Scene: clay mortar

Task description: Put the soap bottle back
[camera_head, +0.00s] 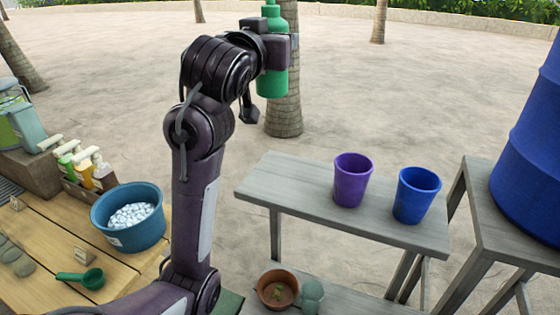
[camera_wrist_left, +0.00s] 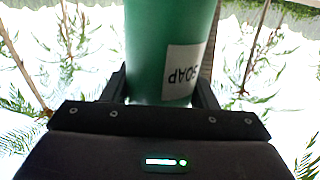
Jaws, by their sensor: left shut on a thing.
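The green soap bottle (camera_head: 272,84) is held upright, high up at the top of the head view, in front of a palm trunk. My left gripper (camera_head: 278,52) is shut around its body, and the bottle's top runs to the picture's upper edge. In the left wrist view the bottle (camera_wrist_left: 152,45) stands between the two fingers of the gripper (camera_wrist_left: 160,90), with a white label reading SOAP, upside down in that picture. My right gripper is not in view.
A wooden table (camera_head: 120,275) at left bears a blue tub (camera_head: 118,235) of white pieces, a holder of small bottles (camera_head: 84,175) and a green scoop (camera_head: 92,279). A grey bench (camera_head: 290,190) bears purple (camera_head: 352,182) and blue (camera_head: 416,198) cups. A blue barrel (camera_head: 535,145) stands right.

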